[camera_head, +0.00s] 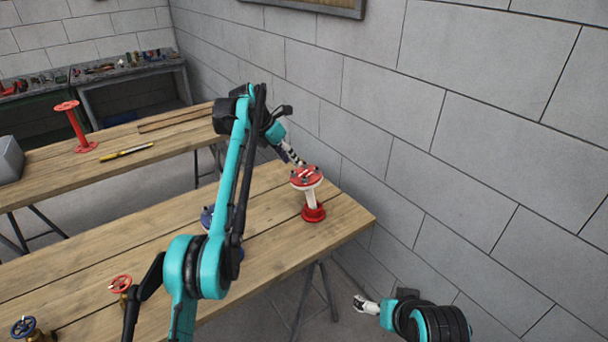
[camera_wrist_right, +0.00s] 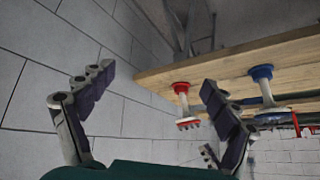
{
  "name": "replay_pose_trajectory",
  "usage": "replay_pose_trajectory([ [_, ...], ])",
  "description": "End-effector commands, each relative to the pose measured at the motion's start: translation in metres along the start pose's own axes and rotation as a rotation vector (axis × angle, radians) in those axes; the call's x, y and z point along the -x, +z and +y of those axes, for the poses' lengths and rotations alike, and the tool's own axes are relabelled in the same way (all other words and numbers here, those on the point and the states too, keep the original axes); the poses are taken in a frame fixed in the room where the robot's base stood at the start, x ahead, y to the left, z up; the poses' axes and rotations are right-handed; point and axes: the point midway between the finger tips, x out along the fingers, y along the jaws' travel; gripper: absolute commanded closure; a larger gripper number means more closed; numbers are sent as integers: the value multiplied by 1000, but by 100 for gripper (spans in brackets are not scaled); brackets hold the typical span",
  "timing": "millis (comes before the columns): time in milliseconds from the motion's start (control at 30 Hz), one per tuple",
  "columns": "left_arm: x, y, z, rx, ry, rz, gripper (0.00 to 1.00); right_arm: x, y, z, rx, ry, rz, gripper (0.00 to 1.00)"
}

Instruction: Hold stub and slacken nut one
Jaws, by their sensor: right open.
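The stub (camera_head: 311,196) is a white pipe with a red base flange and a red top flange carrying dark bolts. It stands upright near the right end of the near table. My left gripper (camera_head: 298,158) is at the rim of the top flange, behind it; contact and finger opening are too small to tell. Which nut is nut one cannot be told. My right gripper (camera_head: 365,304) is low at the right, off the table and apart from the stub. In the right wrist view my right gripper (camera_wrist_right: 158,82) has its fingers wide apart and empty; the stub (camera_wrist_right: 185,106) appears upside down beyond them.
The near wooden table (camera_head: 260,262) also holds a blue-flanged piece (camera_head: 207,214), partly hidden by my left arm, and valves with red (camera_head: 120,283) and blue (camera_head: 22,326) handwheels. A block wall (camera_head: 450,150) stands close behind the table. A red stub (camera_head: 78,128) stands on the farther table.

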Motion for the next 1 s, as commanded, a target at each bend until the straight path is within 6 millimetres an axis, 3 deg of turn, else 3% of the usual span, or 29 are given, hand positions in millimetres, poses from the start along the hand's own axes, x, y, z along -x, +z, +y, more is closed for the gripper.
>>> replay_pose_trajectory([
  [267,0,0,0,-2,1,0,66,-27,-101,-50,-539,-157,37,0],
  [467,1,0,0,-3,1,0,66,-64,-172,-87,-971,-289,15,0],
  [700,1,0,0,-3,2,0,66,-123,-244,-126,-1493,-448,-74,0],
  [1000,1,0,0,-3,2,0,66,-210,-304,-164,-2100,-619,-276,0],
])
